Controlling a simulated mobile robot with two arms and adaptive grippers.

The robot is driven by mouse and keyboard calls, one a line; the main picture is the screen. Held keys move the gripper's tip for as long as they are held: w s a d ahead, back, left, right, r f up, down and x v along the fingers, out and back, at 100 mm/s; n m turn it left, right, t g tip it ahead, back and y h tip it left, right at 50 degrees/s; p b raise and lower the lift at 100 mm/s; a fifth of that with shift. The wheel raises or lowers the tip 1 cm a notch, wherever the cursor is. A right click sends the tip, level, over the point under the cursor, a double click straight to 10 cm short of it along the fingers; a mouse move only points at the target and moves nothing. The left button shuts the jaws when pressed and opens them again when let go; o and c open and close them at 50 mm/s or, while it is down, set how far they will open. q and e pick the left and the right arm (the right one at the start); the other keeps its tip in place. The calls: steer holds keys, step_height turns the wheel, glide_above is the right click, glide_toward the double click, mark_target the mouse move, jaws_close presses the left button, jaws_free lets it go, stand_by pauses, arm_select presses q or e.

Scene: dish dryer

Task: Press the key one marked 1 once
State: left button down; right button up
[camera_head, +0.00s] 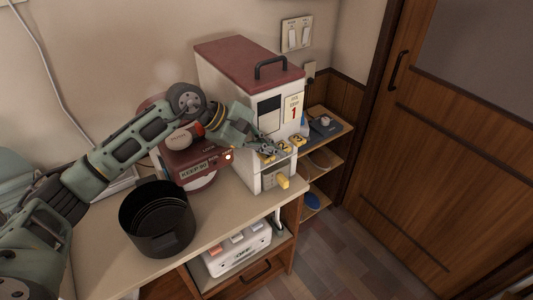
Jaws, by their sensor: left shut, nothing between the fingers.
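A white machine (222,84) with a dark red lid stands at the counter's right end. Its front has a row of yellow keys: a left key (268,157), a middle key (284,147) and a right key (298,140). Their marks are too small to read, so I cannot tell which is key one. A sign with a red 1 (293,112) is above them. My left gripper (272,150) is shut and empty, its tips close to the left and middle keys. I cannot tell whether it touches one. My right gripper is not in view.
A black round pot (158,222) and a dark red appliance (185,165) stand on the counter (225,205) below my arm. A white box (236,250) sits under the counter. Open floor lies at the right front.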

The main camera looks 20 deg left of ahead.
arm_select(q)
steer(key=shift+s+f+g, duration=0.2)
steer(key=shift+s+f, duration=0.05)
steer(key=shift+f, duration=0.35)
steer(key=shift+s+f+g, duration=0.2)
steer(key=shift+f, duration=0.35)
steer(key=shift+w+r, duration=0.15)
steer(key=shift+r, duration=0.35)
step_height(320, 180, up, 5)
steer(key=p, duration=0.2)
glide_above(268, 160)
steer(key=shift+a, duration=0.1)
steer(key=shift+w+r, duration=0.1)
steer(key=shift+r, duration=0.25)
